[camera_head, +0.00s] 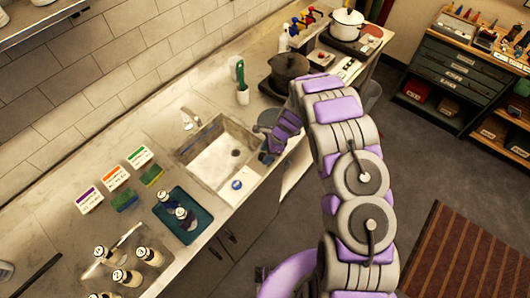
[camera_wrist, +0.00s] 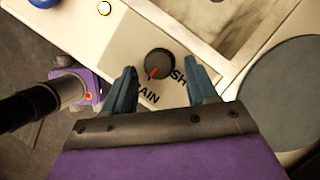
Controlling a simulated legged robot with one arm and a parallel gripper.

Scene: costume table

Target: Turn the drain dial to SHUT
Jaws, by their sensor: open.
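The drain dial (camera_wrist: 159,61) is a round black knob with a red pointer, on a pale panel. In the wrist view the pointer is toward the lower left, toward lettering that reads "AIN". Lettering reading "SH" is at the dial's right, partly hidden by a finger. My gripper (camera_wrist: 160,68) is open, with one blue-grey finger on each side of the dial. A gap shows on both sides; I cannot tell the height of the fingertips above the panel. In the head view my gripper (camera_head: 266,156) is at the sink's right end, and the dial is hidden.
The sink (camera_head: 215,160) is beside my gripper, with a faucet (camera_head: 190,118) behind it. A dark pot (camera_head: 290,68) stands on a burner beyond. A blue tray with bottles (camera_head: 183,215) is left of the sink. A round grey surface (camera_wrist: 290,95) is close right in the wrist view.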

